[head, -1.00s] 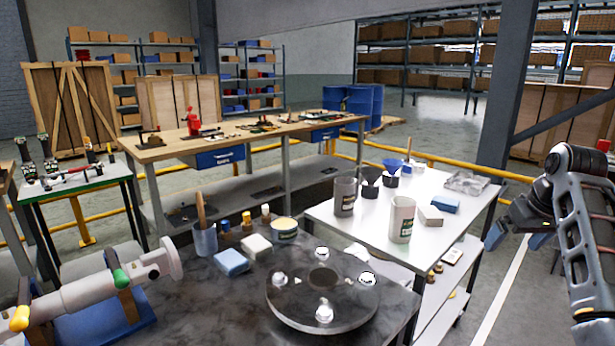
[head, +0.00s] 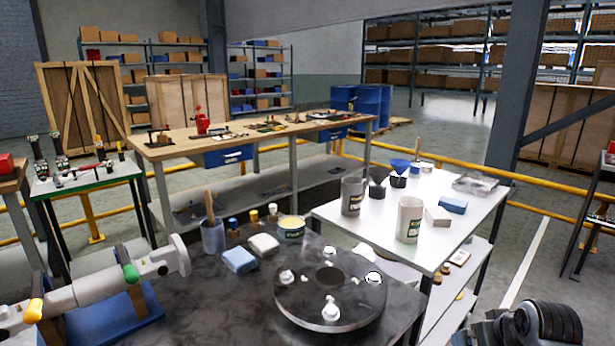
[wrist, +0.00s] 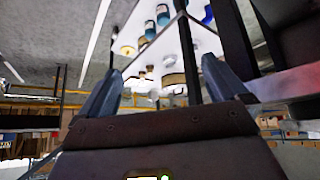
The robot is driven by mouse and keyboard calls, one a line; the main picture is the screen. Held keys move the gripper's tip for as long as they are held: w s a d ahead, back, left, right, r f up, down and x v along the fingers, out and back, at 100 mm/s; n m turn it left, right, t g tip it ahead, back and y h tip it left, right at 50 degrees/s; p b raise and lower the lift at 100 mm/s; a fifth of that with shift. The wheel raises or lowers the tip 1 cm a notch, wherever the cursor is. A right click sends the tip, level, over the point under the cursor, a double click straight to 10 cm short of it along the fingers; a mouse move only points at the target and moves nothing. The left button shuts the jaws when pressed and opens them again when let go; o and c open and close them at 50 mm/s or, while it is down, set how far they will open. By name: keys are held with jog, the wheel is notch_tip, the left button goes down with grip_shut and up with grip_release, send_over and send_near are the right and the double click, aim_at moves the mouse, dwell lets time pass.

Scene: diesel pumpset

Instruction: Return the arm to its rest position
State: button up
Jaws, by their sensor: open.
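My arm (head: 530,325) shows only as a dark, ribbed part at the bottom right corner of the head view, low and beyond the white-topped table's near right side. The rest of it is out of that view. My gripper (wrist: 161,68) shows in the wrist view with its two fingers spread apart. Nothing is held between them. Behind the fingers, the wrist view shows a white tabletop with several containers, tilted and some way off.
A dark stone-topped bench with a round flanged disc (head: 330,302) stands in front. A white-topped table (head: 340,215) with mugs and funnels is to its right. Open floor (head: 560,275) lies at right, before a dark rack.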

jog(key=s+a+f+t, duration=0.2)
jog(key=s+a+f, duration=0.3)
jog(key=s, duration=0.6)
jog(key=s+a+f+t, duration=0.2)
jog(key=s+a, duration=0.6)
jog(key=s, duration=0.4)
jog(key=s+a+r+t, duration=0.2)
jog(key=s+r, duration=0.7)
jog(key=s, duration=0.2)
jog(key=s+a+r+n+t+y, duration=0.1)
jog(key=s+a+r+t, duration=0.1)
jog(key=s+r, duration=0.7)
jog(key=shift+s+a+r, duration=0.2)
jog(key=shift+s+a, duration=0.4)
jog(key=shift+s, duration=0.35)
